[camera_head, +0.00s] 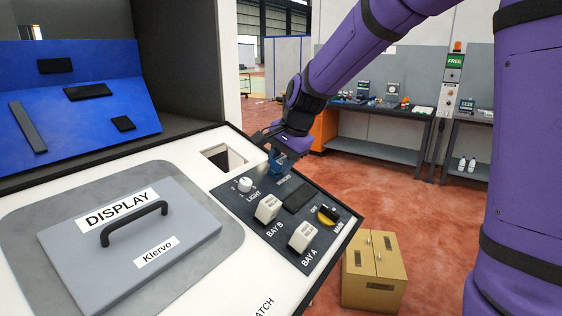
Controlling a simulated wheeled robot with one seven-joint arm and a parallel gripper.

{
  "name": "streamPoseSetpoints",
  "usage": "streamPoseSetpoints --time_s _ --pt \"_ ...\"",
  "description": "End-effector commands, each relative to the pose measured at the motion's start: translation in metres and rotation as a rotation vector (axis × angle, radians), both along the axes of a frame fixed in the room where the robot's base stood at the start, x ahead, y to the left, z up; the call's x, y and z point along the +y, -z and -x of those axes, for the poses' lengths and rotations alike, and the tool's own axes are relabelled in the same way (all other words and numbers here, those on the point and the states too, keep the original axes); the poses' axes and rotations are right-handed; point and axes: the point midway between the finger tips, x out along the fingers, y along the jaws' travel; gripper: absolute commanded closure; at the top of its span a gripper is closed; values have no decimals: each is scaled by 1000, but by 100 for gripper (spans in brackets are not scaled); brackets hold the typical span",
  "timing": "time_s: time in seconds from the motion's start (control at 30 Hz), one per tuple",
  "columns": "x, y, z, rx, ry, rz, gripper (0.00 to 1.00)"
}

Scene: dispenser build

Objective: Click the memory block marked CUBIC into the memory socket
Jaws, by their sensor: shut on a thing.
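My gripper (279,155) is over the far edge of the black control panel, pointing down. It is shut on a small blue block (275,168), held low at the panel by the top of the small label. No CUBIC marking is readable, so I cannot confirm which block it is. The memory socket is not clearly visible; the block and gripper cover that part of the panel. I cannot tell whether the block touches the panel or sits in a socket.
The panel (254,207) carries a LIGHT knob (244,185), cream blocks at BAY B (267,208) and BAY A (303,236), and a yellow-black MAIN switch (328,214) near OFF. A square opening (222,158) lies left of the gripper. A handled DISPLAY lid (130,236) stands left. A cardboard box (374,270) is on the floor.

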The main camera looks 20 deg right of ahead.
Motion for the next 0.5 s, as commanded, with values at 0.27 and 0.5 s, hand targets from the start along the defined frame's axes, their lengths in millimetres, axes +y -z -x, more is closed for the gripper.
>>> streamPoseSetpoints --time_s 0.27,0.5 --pt "0 2 -1 0 0 0 97" --pt "1 4 -1 0 0 0 97"
